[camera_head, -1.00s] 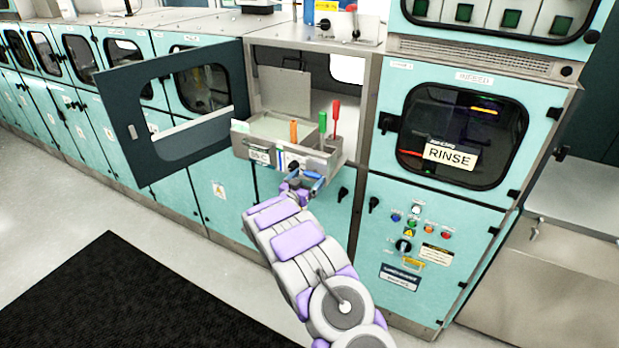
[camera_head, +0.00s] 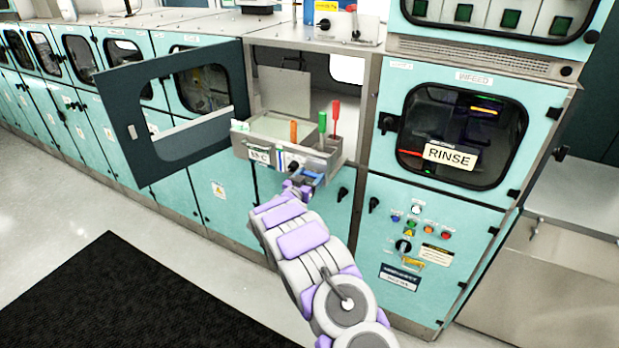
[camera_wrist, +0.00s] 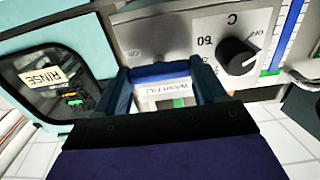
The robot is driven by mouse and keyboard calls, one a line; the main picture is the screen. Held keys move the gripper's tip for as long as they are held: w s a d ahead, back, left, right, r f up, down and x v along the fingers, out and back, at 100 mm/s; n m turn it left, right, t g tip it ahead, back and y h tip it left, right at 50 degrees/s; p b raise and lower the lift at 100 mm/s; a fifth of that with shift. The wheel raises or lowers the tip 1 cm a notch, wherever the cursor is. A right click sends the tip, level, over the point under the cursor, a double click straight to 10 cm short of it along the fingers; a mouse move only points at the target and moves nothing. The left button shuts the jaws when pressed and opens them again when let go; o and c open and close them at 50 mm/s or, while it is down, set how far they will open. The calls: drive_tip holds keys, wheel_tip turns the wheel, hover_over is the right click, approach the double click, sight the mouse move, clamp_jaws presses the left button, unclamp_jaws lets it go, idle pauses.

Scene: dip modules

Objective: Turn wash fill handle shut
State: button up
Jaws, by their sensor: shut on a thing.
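The panel of the drawer-like module (camera_head: 284,157) sticks out from the open cabinet bay. A blue bar (camera_wrist: 162,72), which looks like the wash fill handle, lies across the space between my gripper's fingers in the wrist view. A white label reading WASH FILL (camera_wrist: 170,88) shows upside down beside it. My gripper (camera_head: 305,181) is at the lower front of the module, shut on the blue handle. The handle's pivot and exact angle are hidden by my gripper.
A black knob (camera_wrist: 238,56) and a blue scale sit right of my gripper in the wrist view. Orange (camera_head: 294,131), green (camera_head: 322,124) and red (camera_head: 336,110) levers stand on the module. An open cabinet door (camera_head: 130,125) stands left; the RINSE window (camera_head: 460,140) is right.

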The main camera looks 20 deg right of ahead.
drive_tip(key=shift+c, duration=1.2)
drive_tip(key=shift+m, duration=0.4)
drive_tip(key=m+b, duration=0.2)
drive_tip(key=shift+a+m, duration=0.1)
drive_tip(key=shift+m, duration=0.3)
drive_tip(key=m+b, duration=0.4)
drive_tip(key=shift+s+f+m, duration=0.1)
drive_tip(key=shift+f+m, duration=0.1)
drive_tip(key=shift+m, duration=0.1)
drive_tip(key=shift+s+d+f+m+b, duration=0.1)
drive_tip(key=shift+m+b, duration=2.35)
drive_tip(key=shift+b, duration=0.45)
drive_tip(key=shift+d+f+m+b, duration=0.1)
drive_tip(key=shift+m+b, duration=2.35)
drive_tip(key=shift+b, duration=0.45)
